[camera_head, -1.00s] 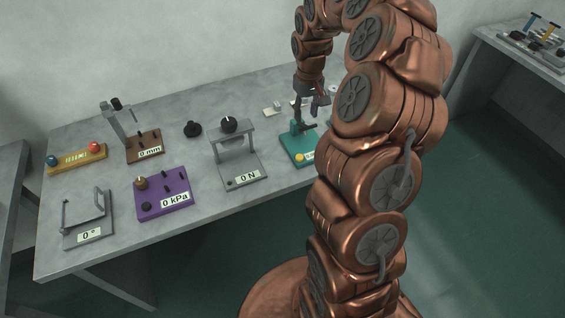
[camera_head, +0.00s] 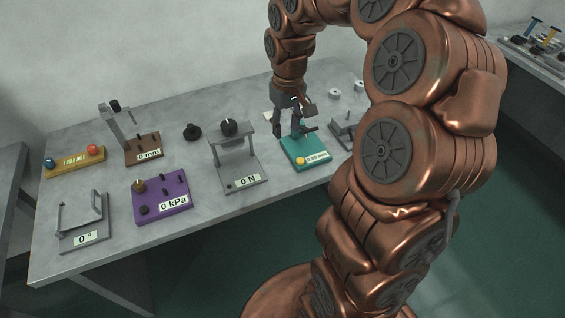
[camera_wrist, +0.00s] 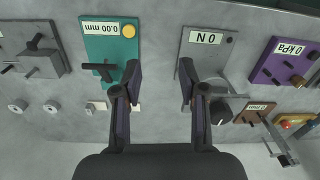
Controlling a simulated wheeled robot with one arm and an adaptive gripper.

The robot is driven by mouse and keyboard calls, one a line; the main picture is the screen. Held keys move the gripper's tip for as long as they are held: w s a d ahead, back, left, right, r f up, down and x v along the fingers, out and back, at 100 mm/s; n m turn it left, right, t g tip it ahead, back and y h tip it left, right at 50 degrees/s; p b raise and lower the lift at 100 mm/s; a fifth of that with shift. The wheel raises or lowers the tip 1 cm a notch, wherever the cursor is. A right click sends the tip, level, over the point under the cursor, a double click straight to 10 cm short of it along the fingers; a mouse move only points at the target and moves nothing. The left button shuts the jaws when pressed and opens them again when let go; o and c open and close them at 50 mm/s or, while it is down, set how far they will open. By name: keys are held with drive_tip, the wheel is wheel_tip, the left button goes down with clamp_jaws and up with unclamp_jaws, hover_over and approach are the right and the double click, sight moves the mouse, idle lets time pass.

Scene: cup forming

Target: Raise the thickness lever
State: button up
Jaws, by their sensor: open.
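A teal gauge (camera_head: 303,152) with a millimetre label and a yellow knob (camera_head: 300,161) stands on the table; its upper part is partly hidden behind my gripper (camera_head: 291,122). In the wrist view the teal gauge (camera_wrist: 108,48) reads 0.00 mm and has a dark lever (camera_wrist: 99,70) sticking out sideways. My gripper (camera_wrist: 158,72) is open and empty. Its left finger in that view overlaps the gauge's right edge, and its right finger is near the grey force stand (camera_wrist: 200,66). I cannot tell whether either finger touches anything.
The grey force stand (camera_head: 240,172) reads 0 N, left of the teal gauge. A purple pressure box (camera_head: 163,204), a brown millimetre stand (camera_head: 143,147) and a grey angle frame (camera_head: 84,237) stand further left. Another grey device (camera_head: 343,133) is close on the right.

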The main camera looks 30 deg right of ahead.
drive_tip(key=s+a+r+b, duration=0.1)
drive_tip(key=s+a, duration=0.6)
drive_tip(key=s, duration=0.4)
drive_tip(key=shift+r+n+g, duration=0.15)
drive_tip(key=shift+n+g, duration=0.15)
drive_tip(key=shift+g, duration=0.1)
drive_tip(key=shift+a, duration=0.1)
